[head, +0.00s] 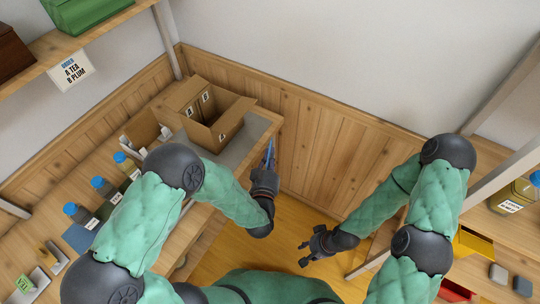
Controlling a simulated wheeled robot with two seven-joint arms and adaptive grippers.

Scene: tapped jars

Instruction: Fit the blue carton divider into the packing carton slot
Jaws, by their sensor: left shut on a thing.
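The packing carton (199,135) stands open on a grey mat at the far end of the left counter, its flaps spread. Labels show on its inner wall. My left gripper (268,167) is shut on the blue carton divider (269,153), a thin blue piece seen nearly edge-on. It is to the right of the carton, apart from it, just past the counter's edge. My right gripper (306,254) is lower, over the floor, with its fingers apart and nothing visible between them. The carton's slot cannot be made out.
Several jars with blue caps (101,184) stand along the left counter. A smaller open box (143,130) is beside the carton. A shelf with an order card (70,70) hangs above. At right are a yellow bin (474,243) and a jar (515,195).

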